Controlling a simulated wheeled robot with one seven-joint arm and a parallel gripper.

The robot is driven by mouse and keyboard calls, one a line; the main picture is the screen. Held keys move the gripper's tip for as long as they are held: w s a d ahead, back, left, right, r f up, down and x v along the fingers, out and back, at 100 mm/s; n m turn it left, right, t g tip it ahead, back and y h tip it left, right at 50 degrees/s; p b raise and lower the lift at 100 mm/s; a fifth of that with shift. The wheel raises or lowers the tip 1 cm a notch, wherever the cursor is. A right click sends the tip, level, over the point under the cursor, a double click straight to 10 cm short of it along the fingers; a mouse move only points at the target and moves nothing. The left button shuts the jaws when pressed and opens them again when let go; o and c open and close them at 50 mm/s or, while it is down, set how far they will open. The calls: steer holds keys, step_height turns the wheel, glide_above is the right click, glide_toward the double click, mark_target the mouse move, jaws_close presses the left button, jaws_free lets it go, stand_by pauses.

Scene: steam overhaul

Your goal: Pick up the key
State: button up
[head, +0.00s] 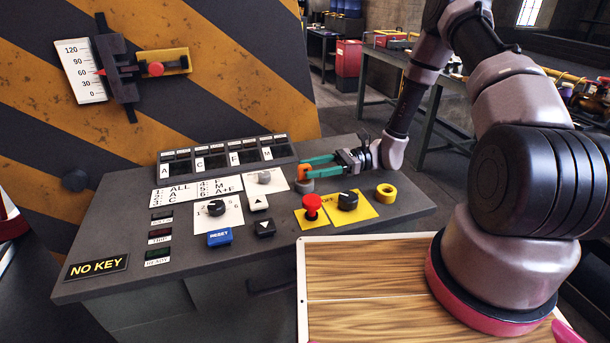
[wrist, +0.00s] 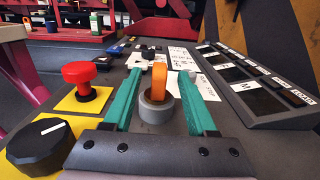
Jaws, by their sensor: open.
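The key (head: 303,172) shows as an orange upright head on the console. In the wrist view the orange key (wrist: 159,80) stands upright in a round grey collar (wrist: 156,107). My gripper (head: 320,166) has teal fingers and reaches in from the right, low over the panel. In the wrist view my gripper (wrist: 160,88) is open, with one finger on each side of the key. A gap shows between the key and each finger. The key's lower part is hidden inside the collar.
A red mushroom button (head: 312,204) and a black rotary knob (head: 348,200) sit on yellow plates near the collar. A yellow ring (head: 386,193) is to their right. A NO KEY sign (head: 96,268) is at the console's left. A label rack (head: 226,156) stands behind.

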mark_target(298, 173)
steer(key=shift+f+x, duration=0.15)
steer(key=shift+x, duration=1.2)
steer(key=shift+f+x, duration=0.1)
steer(key=shift+x, duration=1.25)
jaws_close()
